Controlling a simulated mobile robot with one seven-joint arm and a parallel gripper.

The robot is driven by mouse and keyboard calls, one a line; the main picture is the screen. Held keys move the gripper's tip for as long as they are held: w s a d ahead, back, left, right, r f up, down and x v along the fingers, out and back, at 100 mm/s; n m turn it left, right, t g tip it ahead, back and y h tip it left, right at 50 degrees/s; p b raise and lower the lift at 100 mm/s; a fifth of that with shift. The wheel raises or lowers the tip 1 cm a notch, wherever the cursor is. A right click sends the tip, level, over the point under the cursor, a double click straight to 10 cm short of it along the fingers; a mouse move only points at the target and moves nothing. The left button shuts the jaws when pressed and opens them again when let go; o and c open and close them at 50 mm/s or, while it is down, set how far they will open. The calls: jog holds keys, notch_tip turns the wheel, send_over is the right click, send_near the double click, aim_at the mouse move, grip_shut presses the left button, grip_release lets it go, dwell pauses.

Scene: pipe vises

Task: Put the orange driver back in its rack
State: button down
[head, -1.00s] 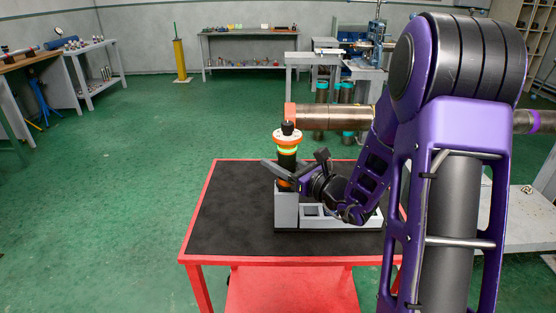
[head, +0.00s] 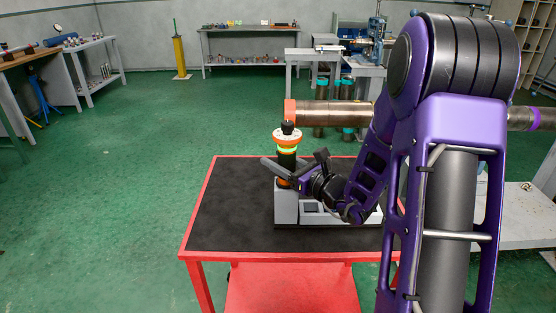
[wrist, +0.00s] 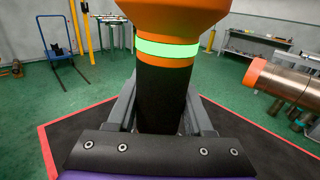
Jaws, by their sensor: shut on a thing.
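The orange driver (head: 287,139) stands upright, with an orange collar, a pale green band and a black body. My gripper (head: 281,172) is shut around its black body from the right. In the wrist view the driver (wrist: 162,98) fills the middle, between the two grey fingers of my gripper (wrist: 160,112). The grey rack (head: 286,208) stands on the cart below, with a taller block on the left and a lower part with openings on the right. The driver's lower end is at the top of the taller block; I cannot tell how deep it sits.
The rack is on a red cart with a black mat (head: 222,220), clear to the left. A thick pipe with an orange end (head: 335,114) runs just behind and above the rack.

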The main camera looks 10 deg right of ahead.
jog(key=shift+f, duration=0.1)
jog(key=shift+c, duration=1.1)
grip_release()
jog(key=shift+f, duration=0.1)
jog(key=v, duration=1.7)
jog(key=shift+s+p, duration=0.2)
jog(key=shift+p, duration=0.25)
jog(key=shift+d, duration=0.1)
